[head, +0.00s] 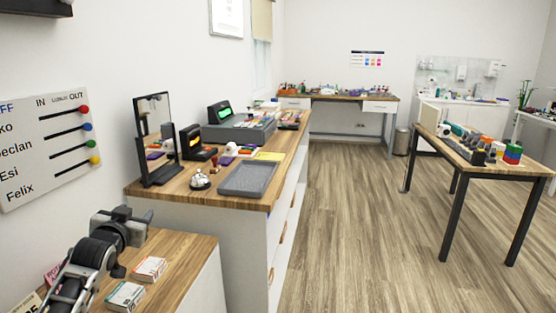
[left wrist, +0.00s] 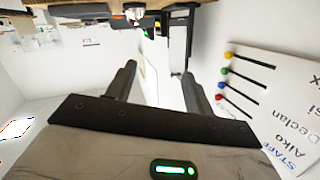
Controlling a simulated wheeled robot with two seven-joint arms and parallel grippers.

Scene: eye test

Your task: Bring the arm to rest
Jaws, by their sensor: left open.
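My left arm comes in from the lower left in the head view, bent over the low wooden cabinet top (head: 183,250). My left gripper (head: 133,243) is above that top, close to the white staff board. In the left wrist view its two dark fingers (left wrist: 158,74) stand wide apart with nothing between them. A green light shows on the gripper body. My right arm and right gripper are not in view.
The staff board (head: 45,140) with coloured knobs hangs on the left wall. Two small boxes (head: 126,296) (head: 150,268) lie beside my arm. The longer counter (head: 262,190) holds a mirror (head: 154,130), bell (head: 199,180) and grey tray (head: 248,178).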

